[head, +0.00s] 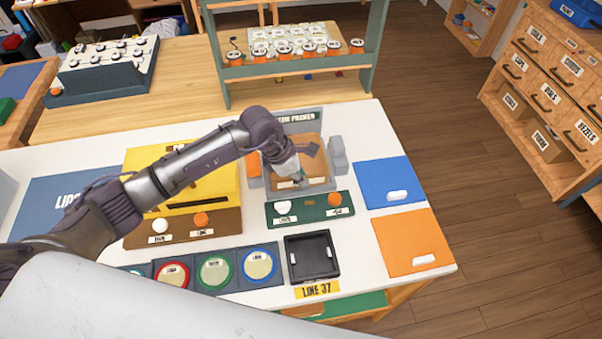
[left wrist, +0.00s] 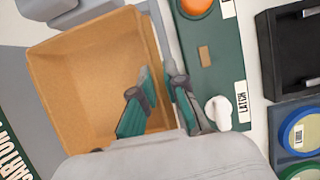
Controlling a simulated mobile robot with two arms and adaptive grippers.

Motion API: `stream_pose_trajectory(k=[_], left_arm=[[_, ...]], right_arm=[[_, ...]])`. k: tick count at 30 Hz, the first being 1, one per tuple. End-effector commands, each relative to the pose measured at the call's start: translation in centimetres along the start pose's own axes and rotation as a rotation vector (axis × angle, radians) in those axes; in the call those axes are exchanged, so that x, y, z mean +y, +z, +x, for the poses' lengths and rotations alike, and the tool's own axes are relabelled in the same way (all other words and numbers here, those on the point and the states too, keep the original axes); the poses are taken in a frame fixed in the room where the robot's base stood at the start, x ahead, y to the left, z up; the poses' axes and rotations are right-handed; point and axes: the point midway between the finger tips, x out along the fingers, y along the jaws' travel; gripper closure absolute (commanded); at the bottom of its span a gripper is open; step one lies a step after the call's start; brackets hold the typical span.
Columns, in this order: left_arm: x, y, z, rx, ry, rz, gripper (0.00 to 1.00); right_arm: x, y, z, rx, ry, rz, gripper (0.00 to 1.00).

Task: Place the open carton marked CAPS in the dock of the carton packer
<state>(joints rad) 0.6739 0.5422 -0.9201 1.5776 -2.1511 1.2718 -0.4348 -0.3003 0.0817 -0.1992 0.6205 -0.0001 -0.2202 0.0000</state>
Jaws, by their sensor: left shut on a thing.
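The open brown carton (head: 316,167) is at the grey carton packer (head: 298,117), between its two side blocks. In the left wrist view the carton (left wrist: 85,75) shows from above, open and empty. A pale label on its front is too small to read in the head view. My left gripper (head: 291,180) is shut on the carton's front wall. In the left wrist view the left gripper (left wrist: 160,78) has one finger inside the wall and one outside. I cannot tell whether the carton rests fully on the dock floor. My right gripper is not in view.
A green panel (head: 310,210) with a white knob and an orange knob lies in front of the packer. A black tray (head: 312,258) and round coloured pads lie nearer. A yellow machine (head: 155,178) stands left; blue (head: 387,183) and orange (head: 412,242) panels lie right.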

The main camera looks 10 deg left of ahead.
Motion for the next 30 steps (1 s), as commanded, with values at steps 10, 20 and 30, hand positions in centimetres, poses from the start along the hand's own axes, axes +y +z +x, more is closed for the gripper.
stream_pose_trajectory(k=[10,20,30], left_arm=[[0.0,0.0,0.1,-0.001,0.001,0.000,0.70],[0.0,0.0,0.0,-0.001,0.001,0.000,0.63],[0.2,-0.1,-4.6,-0.002,0.007,0.004,0.63]], right_arm=[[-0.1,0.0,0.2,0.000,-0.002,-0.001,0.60],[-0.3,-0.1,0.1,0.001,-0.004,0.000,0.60],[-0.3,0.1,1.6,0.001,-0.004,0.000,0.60]])
